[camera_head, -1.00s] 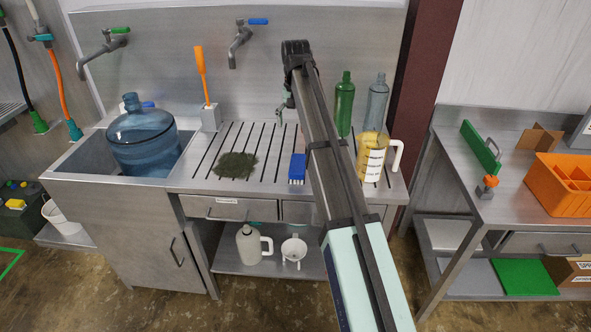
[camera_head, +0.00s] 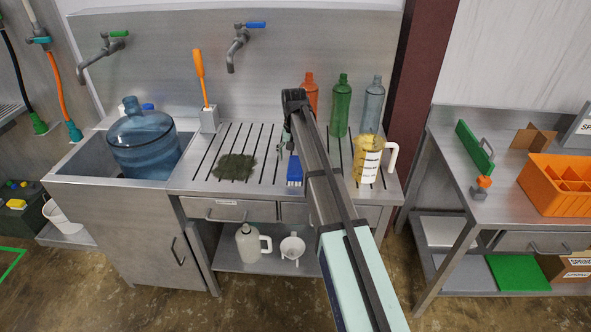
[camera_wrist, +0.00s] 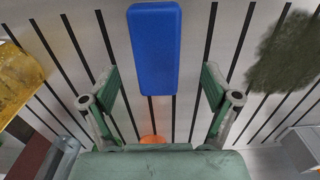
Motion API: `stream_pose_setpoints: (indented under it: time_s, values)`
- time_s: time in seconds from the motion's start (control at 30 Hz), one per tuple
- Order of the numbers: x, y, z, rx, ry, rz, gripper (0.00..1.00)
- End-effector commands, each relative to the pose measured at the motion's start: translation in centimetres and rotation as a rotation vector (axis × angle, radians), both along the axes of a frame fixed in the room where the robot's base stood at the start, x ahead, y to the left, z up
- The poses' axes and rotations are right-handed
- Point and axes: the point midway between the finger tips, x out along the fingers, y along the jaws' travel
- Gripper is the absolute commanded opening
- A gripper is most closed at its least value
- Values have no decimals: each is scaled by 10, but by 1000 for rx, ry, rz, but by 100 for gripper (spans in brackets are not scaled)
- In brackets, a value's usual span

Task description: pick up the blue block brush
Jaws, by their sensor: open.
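The blue block brush (camera_head: 294,171) lies on the slatted drainboard of the sink counter, with pale bristles at its near end in the head view. My arm passes close to its right. In the wrist view the brush (camera_wrist: 153,48) shows as a long blue block at top centre. My gripper (camera_wrist: 160,80) is open and empty, with one finger on each side of the brush's lower end in that picture. The gap in height between fingers and brush is hard to judge. In the head view my gripper (camera_head: 287,138) is small and partly hidden above the drainboard.
A dark green patch (camera_head: 234,167) lies left of the brush. A yellow-filled measuring jug (camera_head: 367,160) stands to the right. Orange (camera_head: 309,88), green (camera_head: 340,108) and clear blue (camera_head: 372,108) bottles stand behind. A large water jug (camera_head: 143,145) sits in the sink.

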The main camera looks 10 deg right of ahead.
Motion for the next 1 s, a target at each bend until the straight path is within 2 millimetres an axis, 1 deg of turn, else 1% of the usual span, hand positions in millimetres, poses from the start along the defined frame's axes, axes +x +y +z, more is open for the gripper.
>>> stream_pose_setpoints:
  time_s: [0.17, 0.23, 0.33, 0.43, 0.6, 0.63, 0.67, 0.7, 0.77, 0.8, 0.83, 1.0]
  values:
    - [2, -5, -17, 0, 2, 0, 88]
    - [2, -5, -27, 0, 2, 0, 88]
    - [2, -5, -37, 0, 1, 1, 88]
    - [2, -5, -42, 0, 0, 1, 88]
    - [2, -5, -43, 0, -1, 1, 88]
    - [2, -5, -43, 0, -1, 1, 84]
    - [2, -5, -43, 0, -1, 1, 73]
    - [2, -5, -43, 0, -1, 1, 59]
    - [2, -5, -43, 0, -1, 1, 38]
    - [2, -5, -43, 0, -1, 1, 24]
    - [2, -5, -43, 0, -1, 1, 19]
    - [2, -5, -42, 0, -1, 1, 19]
